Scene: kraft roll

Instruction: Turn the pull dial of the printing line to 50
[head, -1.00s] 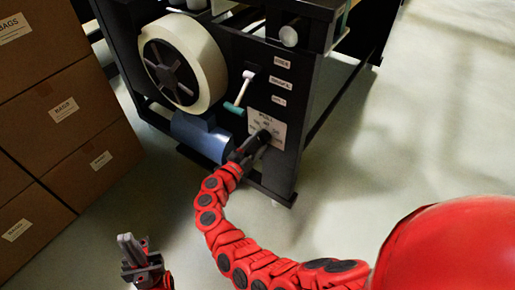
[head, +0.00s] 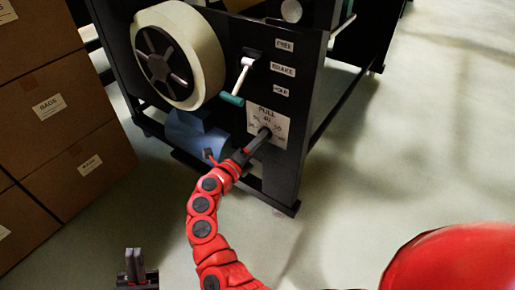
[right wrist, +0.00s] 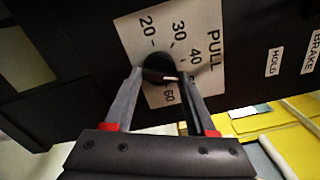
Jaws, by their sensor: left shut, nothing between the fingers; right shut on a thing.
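The pull dial (right wrist: 158,68) is a dark round knob on a white PULL plate (right wrist: 150,30) with a printed scale showing 20, 30, 40 and 60. The label between 40 and 60 is mostly hidden by a finger. The white mark on the knob points right, toward that part-hidden label. My right gripper (right wrist: 160,80) is shut on the dial, one finger on each side of it. In the head view the right gripper (head: 262,138) reaches the plate (head: 281,124) on the machine's front. My left gripper (head: 135,257) is shut and empty, low at the left.
A crank lever with a teal grip (head: 232,99) sits above and left of the plate, near the labels FREE, BRAKE and HOLD. A big paper roll (head: 205,45) is mounted at the left. Brown boxes (head: 60,110) are stacked further left. The floor at right is clear.

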